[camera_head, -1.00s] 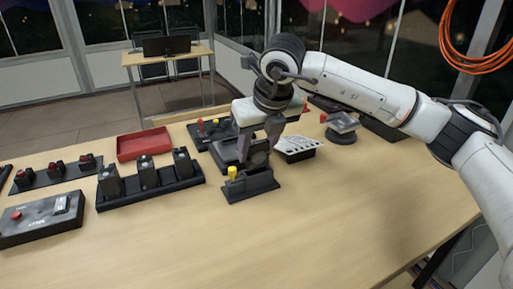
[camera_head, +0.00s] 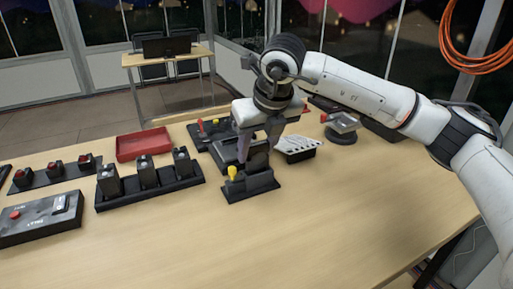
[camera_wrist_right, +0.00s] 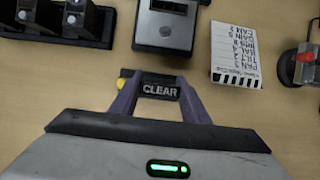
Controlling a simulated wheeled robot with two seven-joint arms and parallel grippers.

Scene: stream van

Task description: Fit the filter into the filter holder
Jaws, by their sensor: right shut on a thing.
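The filter holder (camera_head: 262,187) is a dark stand with a yellow knob, on the wooden table near the middle of the head view. My right gripper (camera_head: 258,146) points down directly over the holder, its two fingers on either side of a dark upright piece. In the right wrist view my gripper (camera_wrist_right: 160,100) is shut on a dark filter (camera_wrist_right: 160,90) marked CLEAR. The yellow knob shows just left of the fingers there. The filter is at the holder, but I cannot tell how deep it sits in it. My left gripper is out of view.
A dark rack (camera_head: 150,187) with several upright blocks stands left of the holder. Behind are a red tray (camera_head: 143,145), a dark device (camera_wrist_right: 165,25) and a striped clapper board (camera_head: 297,146). A control box (camera_head: 40,219) lies at the left. The front of the table is clear.

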